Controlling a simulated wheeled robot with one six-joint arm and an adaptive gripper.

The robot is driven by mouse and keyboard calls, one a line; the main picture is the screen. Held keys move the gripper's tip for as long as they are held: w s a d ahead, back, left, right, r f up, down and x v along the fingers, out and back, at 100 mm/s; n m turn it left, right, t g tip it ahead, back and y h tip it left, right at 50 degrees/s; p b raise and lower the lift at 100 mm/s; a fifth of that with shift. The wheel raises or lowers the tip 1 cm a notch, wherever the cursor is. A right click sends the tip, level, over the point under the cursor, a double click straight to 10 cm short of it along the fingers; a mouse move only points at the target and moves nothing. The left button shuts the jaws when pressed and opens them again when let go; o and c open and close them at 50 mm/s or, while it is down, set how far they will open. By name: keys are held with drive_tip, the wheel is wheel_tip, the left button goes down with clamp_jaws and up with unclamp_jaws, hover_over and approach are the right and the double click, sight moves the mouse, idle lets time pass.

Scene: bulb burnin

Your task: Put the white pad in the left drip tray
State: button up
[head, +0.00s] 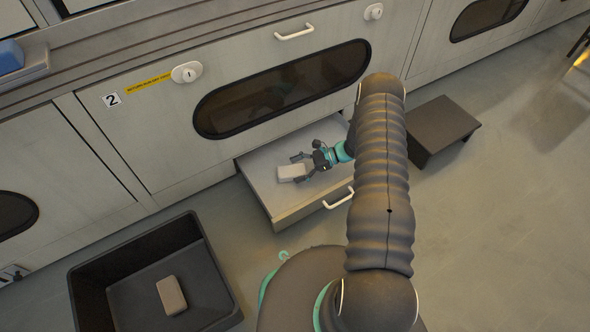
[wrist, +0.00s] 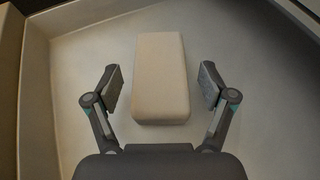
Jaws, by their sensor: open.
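The white pad (head: 291,172) lies flat inside a pulled-out drip tray (head: 285,215) under the cabinet door marked 2. In the wrist view the pad (wrist: 160,70) rests on the tray floor. My gripper (head: 298,168) is down in this tray, over the pad's near end. Its fingers (wrist: 160,88) are open on either side of the pad, with a gap on both sides and no contact visible. Another pulled-out drip tray cannot be made out.
A black bin (head: 88,285) with a tan block (head: 171,295) stands on the floor at lower left. A dark step-like box (head: 440,125) stands right of the tray. The cabinet front with its oval window (head: 280,92) rises behind. A blue object (head: 10,57) sits at upper left.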

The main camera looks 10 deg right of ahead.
drive_tip(key=v, duration=1)
drive_tip(key=shift+d+r, duration=0.2)
drive_tip(key=shift+d, duration=0.15)
drive_tip(key=s+a+r+n+g+h, duration=0.1)
drive_tip(key=s+a+r+n+h, duration=0.15)
drive_tip(key=r, duration=0.85)
drive_tip(key=s+a+r+n+h, duration=0.2)
drive_tip(key=a+r+n+h, duration=0.15)
drive_tip(key=r, duration=0.75)
drive_tip(key=s+a+r+n+g+h, duration=0.15)
drive_tip(key=r+n, duration=0.25)
drive_tip(key=r, duration=0.7)
drive_tip(key=s+a+r+n+t+h, duration=0.1)
drive_tip(key=s+r+n+t+h, duration=0.2)
drive_tip(key=s+r, duration=0.3)
drive_tip(key=s+a+r+n+t+h, duration=0.2)
drive_tip(key=s+r, duration=0.5)
drive_tip(key=s, duration=1)
drive_tip(key=shift+s+n+t+h, duration=0.2)
drive_tip(key=shift+n+t+h, duration=0.35)
drive_tip(key=shift+n+t, duration=0.95)
drive_tip(key=shift+a+r+n+g, duration=0.1)
drive_tip(key=shift+n+g, duration=0.3)
drive_tip(key=shift+g, duration=0.05)
drive_tip(key=shift+c, duration=0.2)
